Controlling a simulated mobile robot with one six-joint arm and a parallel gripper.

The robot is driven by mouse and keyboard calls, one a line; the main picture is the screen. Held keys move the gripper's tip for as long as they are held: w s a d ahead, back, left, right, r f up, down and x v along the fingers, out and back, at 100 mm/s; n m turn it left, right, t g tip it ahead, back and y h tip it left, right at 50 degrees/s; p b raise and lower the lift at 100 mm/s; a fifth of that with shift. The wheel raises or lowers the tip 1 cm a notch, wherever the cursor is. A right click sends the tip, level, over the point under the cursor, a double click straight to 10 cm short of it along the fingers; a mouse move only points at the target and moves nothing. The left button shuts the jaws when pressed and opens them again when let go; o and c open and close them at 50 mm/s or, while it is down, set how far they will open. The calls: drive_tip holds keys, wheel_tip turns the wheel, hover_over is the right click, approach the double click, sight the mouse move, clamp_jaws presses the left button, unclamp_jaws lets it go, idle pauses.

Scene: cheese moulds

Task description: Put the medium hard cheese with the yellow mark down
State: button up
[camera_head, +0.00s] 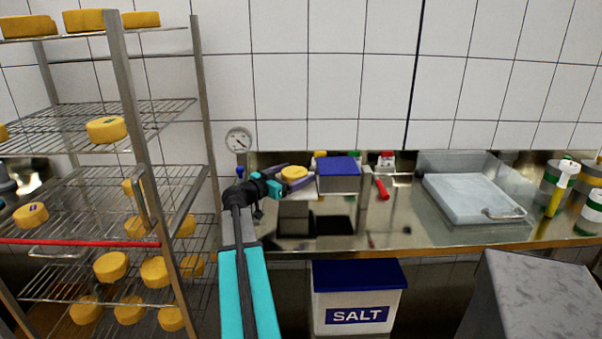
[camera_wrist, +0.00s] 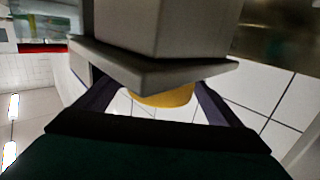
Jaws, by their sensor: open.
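A yellow cheese (camera_head: 294,173) sits on a small grey stand or plate on the steel counter. I cannot make out a yellow mark on it. My gripper (camera_head: 287,177) is at this cheese, with one dark finger on either side of it, and its jaws are open. In the wrist view, which looks upside down, the cheese (camera_wrist: 163,96) shows between the fingers against the edge of a grey plate (camera_wrist: 150,74) that hides most of it. The cheese appears to rest on that plate. Whether the fingers touch the cheese is not clear.
A wire rack (camera_head: 150,190) with several yellow cheeses stands left of my arm. A blue-topped box (camera_head: 338,174) is close right of my gripper, with a red-handled tool (camera_head: 382,188) beyond it. A steel tray with a pale slab (camera_head: 470,197) lies further right. A salt bin (camera_head: 357,300) stands below.

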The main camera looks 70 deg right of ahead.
sight(285, 177)
drive_tip(key=b+v, duration=0.1)
drive_tip(key=v, duration=0.7)
drive_tip(key=shift+a, duration=0.15)
drive_tip(key=shift+r, duration=0.1)
idle(0.4)
